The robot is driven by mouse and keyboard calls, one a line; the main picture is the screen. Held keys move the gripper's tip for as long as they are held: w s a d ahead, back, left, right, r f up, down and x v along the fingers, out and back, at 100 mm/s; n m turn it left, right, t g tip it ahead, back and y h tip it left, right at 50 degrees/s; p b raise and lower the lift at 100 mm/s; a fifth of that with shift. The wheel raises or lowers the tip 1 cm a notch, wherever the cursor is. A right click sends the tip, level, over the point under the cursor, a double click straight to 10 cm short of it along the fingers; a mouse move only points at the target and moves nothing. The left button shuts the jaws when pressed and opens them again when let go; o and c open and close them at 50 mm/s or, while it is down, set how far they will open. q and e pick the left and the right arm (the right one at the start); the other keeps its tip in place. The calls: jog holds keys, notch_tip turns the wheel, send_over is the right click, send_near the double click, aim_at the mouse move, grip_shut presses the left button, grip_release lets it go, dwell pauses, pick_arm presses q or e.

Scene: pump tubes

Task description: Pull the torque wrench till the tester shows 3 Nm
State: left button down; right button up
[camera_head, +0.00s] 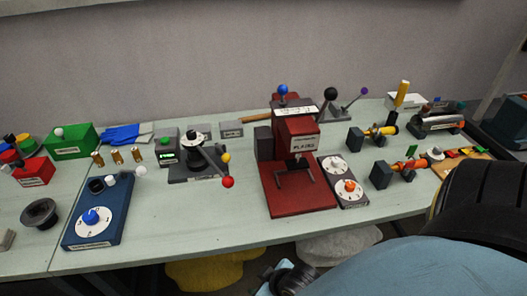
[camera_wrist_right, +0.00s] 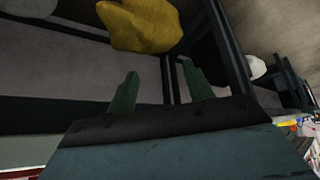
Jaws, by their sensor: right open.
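A small dark box with a lit green display (camera_head: 167,156) stands left of the middle of the table in the head view; its reading is too small to make out. Beside it a dark device (camera_head: 193,160) on a flat base carries a lever arm with a yellow knob and a red knob (camera_head: 228,182) at its right. I cannot tell for sure which part is the torque wrench. My right gripper (camera_head: 285,280) is low at the bottom of the head view, in front of the table edge and away from these devices. In the right wrist view its green fingers (camera_wrist_right: 159,70) are apart and empty.
A red press (camera_head: 297,200) stands in the middle. A blue box with a dial (camera_head: 97,215) is at front left, a grey dial panel (camera_head: 347,188) right of the press. Yellow (camera_head: 212,270) and white (camera_head: 340,245) lumps lie below the table. The table's front middle is clear.

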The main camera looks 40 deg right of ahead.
jog(key=shift+s+f, duration=0.15)
jog(key=shift+f, duration=0.45)
